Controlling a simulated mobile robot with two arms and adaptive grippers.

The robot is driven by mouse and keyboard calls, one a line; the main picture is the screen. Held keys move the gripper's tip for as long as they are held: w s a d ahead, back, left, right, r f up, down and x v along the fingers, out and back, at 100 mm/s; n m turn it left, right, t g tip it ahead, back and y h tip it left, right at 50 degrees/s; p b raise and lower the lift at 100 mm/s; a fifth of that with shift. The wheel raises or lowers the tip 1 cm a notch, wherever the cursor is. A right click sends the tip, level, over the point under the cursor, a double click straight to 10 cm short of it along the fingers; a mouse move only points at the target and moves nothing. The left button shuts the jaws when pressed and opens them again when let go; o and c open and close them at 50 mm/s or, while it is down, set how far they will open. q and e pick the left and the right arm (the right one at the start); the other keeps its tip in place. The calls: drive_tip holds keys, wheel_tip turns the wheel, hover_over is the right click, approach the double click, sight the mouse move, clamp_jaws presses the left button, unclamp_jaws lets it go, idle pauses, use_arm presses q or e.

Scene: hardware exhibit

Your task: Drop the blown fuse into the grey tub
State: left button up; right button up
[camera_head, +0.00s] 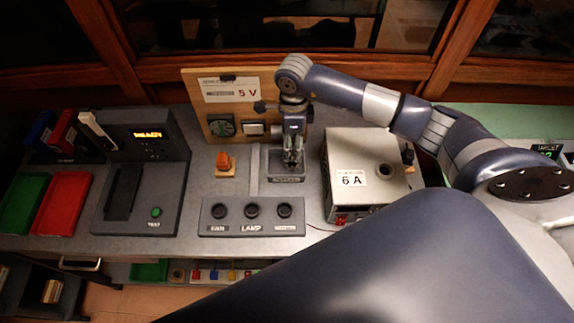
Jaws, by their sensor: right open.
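My right gripper (293,158) reaches down from above at the middle of the bench, pointing downward with its fingers apart. It is directly over or inside a small grey box (287,180) with a label on its front, which may be the grey tub. The gripper covers much of its inside, and I cannot tell whether the fingers touch it. No blown fuse can be made out; it may be hidden or too small to see. My left gripper is not in view.
A light box marked 6 A (345,200) stands right of the grey box. A LAMP panel (250,228) with three black knobs lies in front. A wooden board (190,100) with a 5 V sign stands behind. A dark tester (172,200) and red tray (62,205) are left.

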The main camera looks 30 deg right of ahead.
drive_tip(key=shift+r, duration=0.15)
wheel_tip(320, 180, up, 12)
idle(0.3)
drive_tip(key=shift+f, duration=0.2)
